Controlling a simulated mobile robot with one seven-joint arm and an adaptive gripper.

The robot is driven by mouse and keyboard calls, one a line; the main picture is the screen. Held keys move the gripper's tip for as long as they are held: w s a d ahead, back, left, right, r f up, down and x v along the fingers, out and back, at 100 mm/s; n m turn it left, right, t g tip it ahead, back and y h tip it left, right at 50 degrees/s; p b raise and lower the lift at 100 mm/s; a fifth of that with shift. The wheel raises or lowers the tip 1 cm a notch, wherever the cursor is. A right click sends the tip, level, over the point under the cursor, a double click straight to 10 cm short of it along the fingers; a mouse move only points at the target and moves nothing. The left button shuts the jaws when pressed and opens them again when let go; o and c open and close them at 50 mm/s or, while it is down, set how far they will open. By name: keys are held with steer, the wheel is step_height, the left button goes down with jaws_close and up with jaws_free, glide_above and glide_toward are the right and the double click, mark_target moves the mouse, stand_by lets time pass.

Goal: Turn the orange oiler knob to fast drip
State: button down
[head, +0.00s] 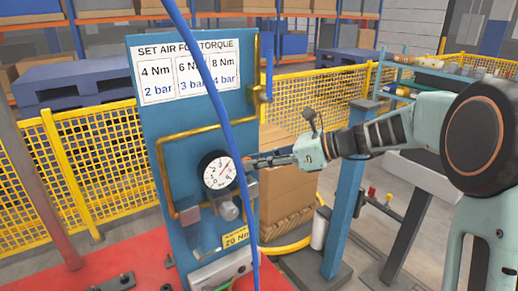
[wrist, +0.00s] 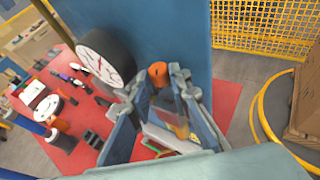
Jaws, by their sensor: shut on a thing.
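The orange oiler knob (wrist: 157,74) shows in the wrist view as a small orange cylinder by the blue panel, between my fingertips. My gripper (wrist: 160,88) is shut on it, one finger on each side. In the head view my gripper (head: 252,162) reaches in from the right, just right of the pressure gauge (head: 220,171). The knob cannot be made out clearly there. No drip marking or knob setting can be read. The oiler's lower part is largely hidden by my fingers in the wrist view.
The gauge (wrist: 106,57) stands close to my left finger in the wrist view. A blue hose (head: 220,95) hangs in front of the blue panel (head: 150,120). Brass pipe (head: 164,180) runs along the panel. A blue post (head: 346,195) stands below my arm. Yellow mesh fencing (head: 85,165) is behind.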

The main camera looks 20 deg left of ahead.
steer(key=shift+w+n+g+p, duration=0.25)
steer(key=shift+n+g+p, duration=0.6)
steer(key=shift+g+p, duration=0.25)
steer(key=shift+w+n+g+p, duration=0.2)
steer(key=shift+n+g+p, duration=0.7)
steer(key=shift+p, duration=0.3)
steer(key=shift+h, duration=0.3)
steer(key=c, duration=1.8)
jaws_free()
steer(key=shift+o, duration=0.2)
steer(key=v, duration=0.8)
steer(key=shift+c, duration=0.6)
